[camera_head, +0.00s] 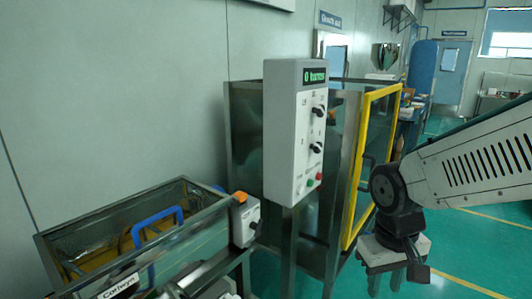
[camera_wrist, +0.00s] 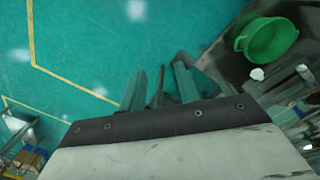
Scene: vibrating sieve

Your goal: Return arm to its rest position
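My arm (camera_head: 470,165) reaches in from the right edge in the head view, bent down at its dark wrist joint. My gripper (camera_head: 385,282) hangs below that joint, pointing at the floor, to the right of the yellow-framed cabinet door. In the wrist view my gripper (camera_wrist: 160,82) shows two greenish fingers standing apart, with nothing clearly held between them. A narrow dark shape shows behind the gap; I cannot tell what it is.
A grey control box (camera_head: 294,130) stands before a glass cabinet with a yellow-framed door (camera_head: 364,165). A glass-walled sieve tank (camera_head: 85,240) with a blue handle (camera_head: 157,225) is at lower left. A green basin (camera_wrist: 268,40) shows in the wrist view. Green floor (camera_wrist: 90,40) is open.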

